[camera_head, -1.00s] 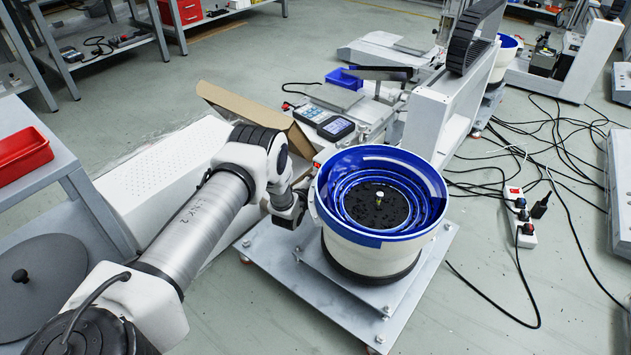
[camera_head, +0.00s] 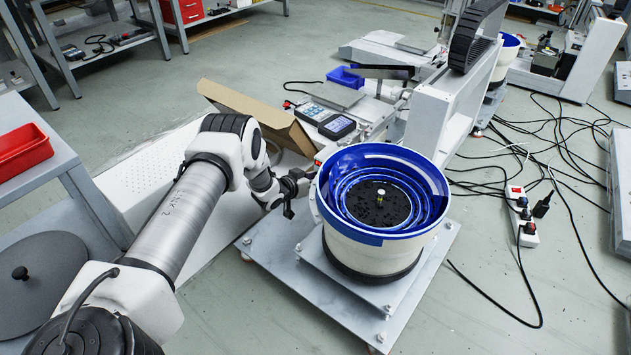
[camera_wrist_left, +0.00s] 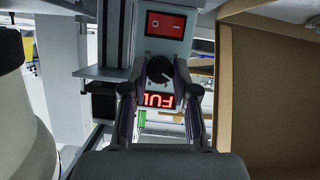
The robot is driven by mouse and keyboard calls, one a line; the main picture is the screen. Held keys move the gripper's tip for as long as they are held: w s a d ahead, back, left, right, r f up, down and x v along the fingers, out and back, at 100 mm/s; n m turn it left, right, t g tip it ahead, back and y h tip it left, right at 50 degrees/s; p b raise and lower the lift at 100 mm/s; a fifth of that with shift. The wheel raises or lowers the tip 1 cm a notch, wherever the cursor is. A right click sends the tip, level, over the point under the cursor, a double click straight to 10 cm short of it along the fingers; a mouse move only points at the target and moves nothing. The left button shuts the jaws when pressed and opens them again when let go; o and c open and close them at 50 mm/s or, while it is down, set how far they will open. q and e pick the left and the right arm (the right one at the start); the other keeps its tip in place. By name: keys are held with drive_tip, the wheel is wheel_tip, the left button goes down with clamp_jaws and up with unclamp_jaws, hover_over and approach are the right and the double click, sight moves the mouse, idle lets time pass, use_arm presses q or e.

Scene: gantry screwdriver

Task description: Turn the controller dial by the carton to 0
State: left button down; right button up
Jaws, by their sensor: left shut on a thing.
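My left gripper (camera_wrist_left: 160,80) is shut on the dial, one finger on each side. In the head view my left gripper (camera_head: 296,184) is beside the bowl feeder, and the controller is mostly hidden. The open brown carton (camera_head: 262,112) is behind my arm; it also shows in the left wrist view (camera_wrist_left: 270,95). My right gripper is not in view.
The blue-rimmed bowl feeder (camera_head: 352,245) stands on a grey plate (camera_head: 285,285) right of my gripper. Cables and a power strip (camera_head: 522,215) lie on the floor at right.

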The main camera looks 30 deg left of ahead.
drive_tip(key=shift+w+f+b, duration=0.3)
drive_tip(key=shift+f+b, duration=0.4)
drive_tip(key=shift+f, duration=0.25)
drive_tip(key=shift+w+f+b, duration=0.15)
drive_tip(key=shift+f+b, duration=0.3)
use_arm(q)
drive_tip(key=n+h, duration=0.1)
drive_tip(key=n, duration=0.1)
drive_tip(key=n+h, duration=0.3)
drive_tip(key=n, duration=0.2)
drive_tip(key=shift+a+f+t, duration=0.3)
drive_tip(key=shift+t, duration=0.1)
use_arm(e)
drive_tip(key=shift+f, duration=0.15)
use_arm(q)
drive_tip(key=shift+n+t+h, duration=0.6)
drive_tip(key=shift+n+h, duration=0.4)
drive_tip(key=shift+n, duration=0.9)
drive_tip(key=c, duration=0.9)
unclamp_jaws()
drive_tip(key=shift+f, duration=0.1)
